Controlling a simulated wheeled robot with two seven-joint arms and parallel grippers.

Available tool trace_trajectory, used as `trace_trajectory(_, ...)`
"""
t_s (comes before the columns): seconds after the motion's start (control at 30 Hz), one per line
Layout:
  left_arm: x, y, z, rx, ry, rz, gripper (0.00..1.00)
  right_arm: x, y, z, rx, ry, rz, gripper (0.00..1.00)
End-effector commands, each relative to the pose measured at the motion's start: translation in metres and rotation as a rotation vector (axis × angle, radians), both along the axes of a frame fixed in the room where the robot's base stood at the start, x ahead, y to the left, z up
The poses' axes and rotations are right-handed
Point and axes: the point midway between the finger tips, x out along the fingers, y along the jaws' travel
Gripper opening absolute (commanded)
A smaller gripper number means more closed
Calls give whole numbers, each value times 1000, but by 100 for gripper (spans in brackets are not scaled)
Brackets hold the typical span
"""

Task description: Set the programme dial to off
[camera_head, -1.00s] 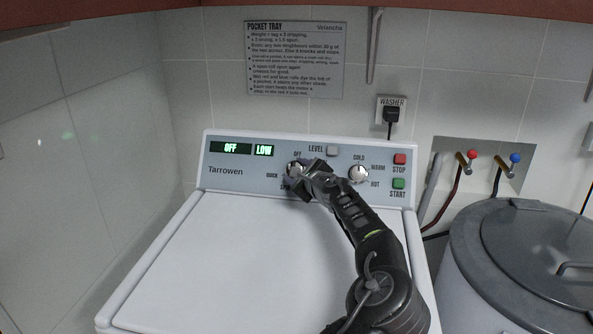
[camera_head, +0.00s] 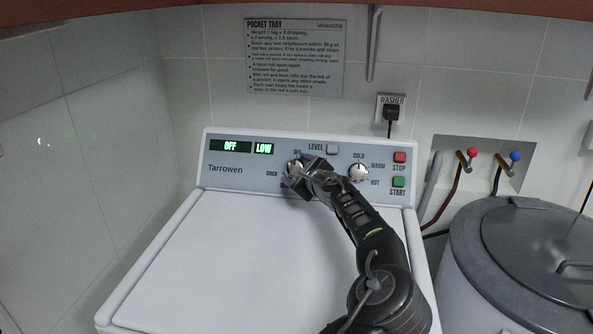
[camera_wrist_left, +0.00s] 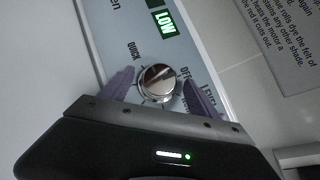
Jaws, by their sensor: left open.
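The programme dial (camera_head: 294,168) is on the washer's panel, partly hidden by my left gripper (camera_head: 299,176) in the head view. The left display (camera_head: 231,147) reads OFF. In the left wrist view, the round metallic dial (camera_wrist_left: 157,81) shows between the two purple-grey fingers of my left gripper (camera_wrist_left: 160,90). The fingers are open, one on each side of the dial with gaps visible. The labels QUICK and OFF show beside the dial; other labels are partly covered. My right gripper is not in view.
A second dial (camera_head: 358,173) with COLD, WARM and HOT sits right of my gripper. The LEVEL button (camera_head: 332,150), red STOP button (camera_head: 399,158) and green START button (camera_head: 398,182) share the panel. A lidded drum (camera_head: 470,230) stands at right.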

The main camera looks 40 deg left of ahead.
Motion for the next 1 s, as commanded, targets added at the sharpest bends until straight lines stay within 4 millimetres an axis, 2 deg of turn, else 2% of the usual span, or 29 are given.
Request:
trace_trajectory(0.4,-27,-53,13,-1,-1,-2,71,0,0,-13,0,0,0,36)
trace_trajectory(0.5,-32,-61,16,0,-1,0,71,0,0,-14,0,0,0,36)
trace_trajectory(1.0,-34,-63,18,0,-1,0,71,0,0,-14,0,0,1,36)
